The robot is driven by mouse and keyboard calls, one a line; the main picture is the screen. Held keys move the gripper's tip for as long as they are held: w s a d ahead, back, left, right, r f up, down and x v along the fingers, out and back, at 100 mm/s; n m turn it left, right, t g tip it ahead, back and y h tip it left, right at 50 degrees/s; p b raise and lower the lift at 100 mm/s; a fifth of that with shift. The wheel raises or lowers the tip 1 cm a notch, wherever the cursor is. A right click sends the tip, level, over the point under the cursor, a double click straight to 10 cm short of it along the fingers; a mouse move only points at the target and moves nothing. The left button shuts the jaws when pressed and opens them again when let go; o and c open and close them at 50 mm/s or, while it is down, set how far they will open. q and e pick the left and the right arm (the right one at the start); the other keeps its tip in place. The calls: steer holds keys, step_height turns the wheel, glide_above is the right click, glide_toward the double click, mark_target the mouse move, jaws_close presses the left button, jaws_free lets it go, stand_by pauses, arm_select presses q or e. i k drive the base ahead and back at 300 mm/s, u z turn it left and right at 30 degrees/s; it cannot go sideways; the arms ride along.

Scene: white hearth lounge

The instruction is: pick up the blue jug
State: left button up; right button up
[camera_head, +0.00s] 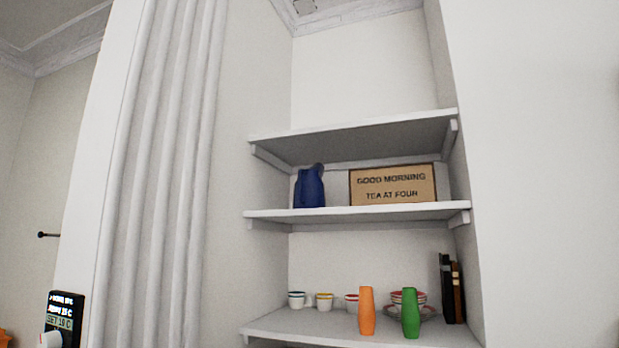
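The blue jug (309,187) stands upright on the middle shelf (360,213) of a white wall alcove, at the shelf's left end. It is dark blue, and its top comes close under the shelf above. A tan sign (392,185) reading "GOOD MORNING TEA AT FOUR" stands to its right, with a small gap between them. Neither of my grippers shows in the head view.
The lower shelf (290,322) holds several cups (325,302), an orange vase (366,311), a green vase (410,313) and dark books (446,288). The upper shelf (360,137) looks empty. A black thermostat (64,318) is at lower left.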

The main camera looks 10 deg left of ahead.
mark_target(308, 192)
steer(key=u, duration=0.5)
steer(key=i, duration=1.2)
steer(key=z, duration=0.25)
